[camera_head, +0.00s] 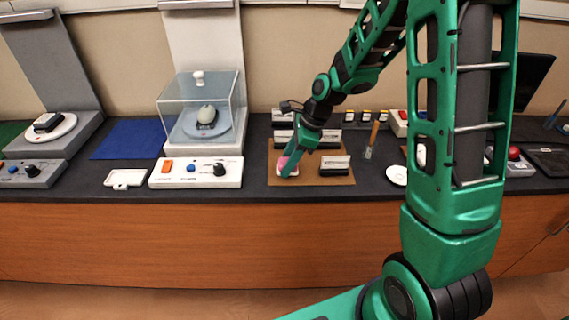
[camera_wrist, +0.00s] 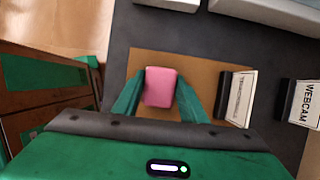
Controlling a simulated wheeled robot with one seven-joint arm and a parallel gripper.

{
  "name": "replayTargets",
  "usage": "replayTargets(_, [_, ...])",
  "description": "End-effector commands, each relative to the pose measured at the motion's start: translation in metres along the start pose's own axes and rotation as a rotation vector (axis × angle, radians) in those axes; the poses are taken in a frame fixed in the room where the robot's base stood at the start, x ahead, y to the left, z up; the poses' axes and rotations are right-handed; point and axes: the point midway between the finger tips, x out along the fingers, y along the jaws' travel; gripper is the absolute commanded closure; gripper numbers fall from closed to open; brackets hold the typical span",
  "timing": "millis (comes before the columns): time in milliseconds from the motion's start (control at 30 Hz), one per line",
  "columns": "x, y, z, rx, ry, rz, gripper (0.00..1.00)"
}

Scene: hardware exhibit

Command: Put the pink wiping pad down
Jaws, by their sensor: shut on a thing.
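The pink wiping pad (camera_wrist: 160,87) sits between the two green fingers of my gripper (camera_wrist: 158,100) in the wrist view. In the head view the pink pad (camera_head: 284,163) shows at the left part of the brown mat (camera_head: 311,179), partly hidden by my gripper (camera_head: 288,168). My gripper is shut on the pad, pointing down over the mat. The brown mat (camera_wrist: 205,72) also lies under the pad in the wrist view. I cannot tell whether the pad touches the mat.
A labelled card holder (camera_head: 334,165) stands on the mat right of the pad; it shows in the wrist view (camera_wrist: 239,97). A white control box (camera_head: 196,173) is to the left. A clear case (camera_head: 203,105) stands behind it. A blue mat (camera_head: 130,139) lies bare.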

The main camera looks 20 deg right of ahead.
Motion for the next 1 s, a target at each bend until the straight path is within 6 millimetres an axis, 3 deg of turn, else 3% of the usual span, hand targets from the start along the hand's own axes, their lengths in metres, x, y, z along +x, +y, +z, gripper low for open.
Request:
replayTargets(833, [0.022,0.001,-0.007,0.002,0.008,0.011,0.86])
replayTargets(867, [0.023,0.001,-0.007,0.002,0.009,0.013,0.60])
replayTargets(900, [0.024,0.000,-0.007,0.003,0.009,0.015,0.50])
replayTargets(933, [0.024,0.000,-0.007,0.004,0.010,0.016,0.43])
replayTargets(1000, [0.025,-0.001,-0.008,0.005,0.010,0.019,0.43])
